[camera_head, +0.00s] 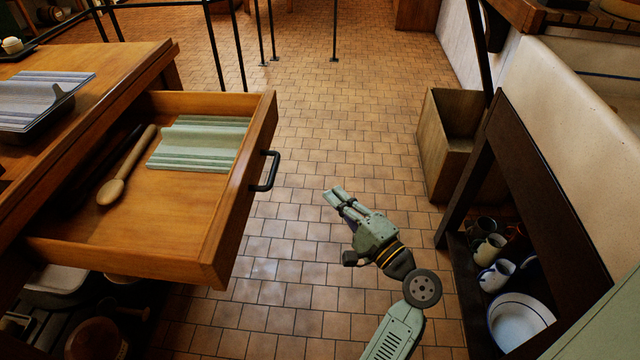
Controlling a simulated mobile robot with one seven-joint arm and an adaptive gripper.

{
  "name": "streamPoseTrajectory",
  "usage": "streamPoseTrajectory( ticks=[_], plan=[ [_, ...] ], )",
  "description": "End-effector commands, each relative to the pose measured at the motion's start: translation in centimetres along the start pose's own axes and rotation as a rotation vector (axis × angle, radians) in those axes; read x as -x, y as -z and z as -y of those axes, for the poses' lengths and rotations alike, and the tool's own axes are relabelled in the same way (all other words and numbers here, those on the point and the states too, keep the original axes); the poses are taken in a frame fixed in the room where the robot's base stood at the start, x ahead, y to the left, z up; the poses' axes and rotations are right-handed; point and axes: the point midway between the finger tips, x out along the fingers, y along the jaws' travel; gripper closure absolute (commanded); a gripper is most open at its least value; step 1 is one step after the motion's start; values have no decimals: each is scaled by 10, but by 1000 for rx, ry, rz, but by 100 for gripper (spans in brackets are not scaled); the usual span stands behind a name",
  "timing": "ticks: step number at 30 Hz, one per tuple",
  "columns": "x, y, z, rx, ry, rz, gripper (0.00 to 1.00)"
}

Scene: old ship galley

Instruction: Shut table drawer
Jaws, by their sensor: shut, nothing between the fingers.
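The table drawer (210,252) is pulled well out of the wooden table (110,105), toward the right. Its front carries a dark bar handle (267,172). My gripper (332,194) is shut and empty. It appears to the right of the drawer front and handle, apart from them, with its fingers pointing up and left in the picture.
A wooden bin (432,140) stands on the tiled floor at right, beside a low dark shelf with mugs (490,248) and a white bowl (520,318). Thin black posts (240,50) stand at the back. Tiled floor (310,260) is clear between drawer and shelf.

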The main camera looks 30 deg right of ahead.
Motion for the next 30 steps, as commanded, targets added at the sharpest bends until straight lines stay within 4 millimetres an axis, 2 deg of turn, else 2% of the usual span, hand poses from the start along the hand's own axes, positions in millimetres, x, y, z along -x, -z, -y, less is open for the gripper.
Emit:
streamPoseTrajectory(
  ticks=[6,12,19,30],
  plan=[
    [-49,-2,4,1,0,5,100],
    [-89,-3,4,1,0,3,100],
    [-107,-25,2,1,-1,2,100],
    [-111,-29,0,3,0,0,100]
  ],
)
